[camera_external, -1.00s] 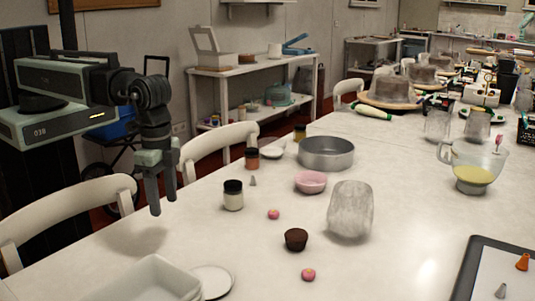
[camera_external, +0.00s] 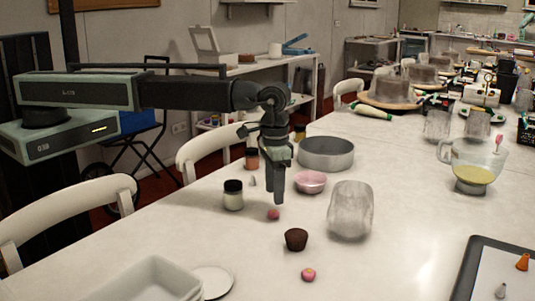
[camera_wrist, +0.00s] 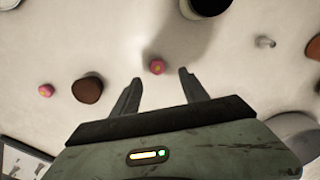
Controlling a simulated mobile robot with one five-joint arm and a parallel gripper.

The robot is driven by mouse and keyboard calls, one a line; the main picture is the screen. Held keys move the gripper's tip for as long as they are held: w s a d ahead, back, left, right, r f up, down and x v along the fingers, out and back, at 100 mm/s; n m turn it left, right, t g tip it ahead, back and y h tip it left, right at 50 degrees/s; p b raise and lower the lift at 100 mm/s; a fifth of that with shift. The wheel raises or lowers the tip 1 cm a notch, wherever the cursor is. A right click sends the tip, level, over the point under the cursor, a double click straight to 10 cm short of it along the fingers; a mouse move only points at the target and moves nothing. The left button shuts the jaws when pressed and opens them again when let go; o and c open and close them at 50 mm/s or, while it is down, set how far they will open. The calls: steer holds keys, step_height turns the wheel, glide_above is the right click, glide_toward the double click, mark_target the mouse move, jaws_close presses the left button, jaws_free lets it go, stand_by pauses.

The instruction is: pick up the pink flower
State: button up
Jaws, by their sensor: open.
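The other pink flower (camera_external: 308,274) lies closer to the camera and shows at left in the wrist view (camera_wrist: 46,90). My gripper (camera_external: 278,197) points down, open and empty, just above the nearer flower; its two fingers also show in the wrist view (camera_wrist: 160,79). I cannot tell the exact height of the fingertips above the flower.
A dark-lidded jar (camera_external: 233,197) is at left, a pink bowl (camera_external: 311,181) and a round pan (camera_external: 326,153) behind. A white tray (camera_external: 150,282) is at front left.

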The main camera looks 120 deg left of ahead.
mark_target(273, 211)
steer(key=f+b, duration=0.5)
steer(key=shift+d+f, duration=0.25)
steer(key=shift+d, duration=0.15)
steer(key=shift+r, duration=0.2)
jaws_close()
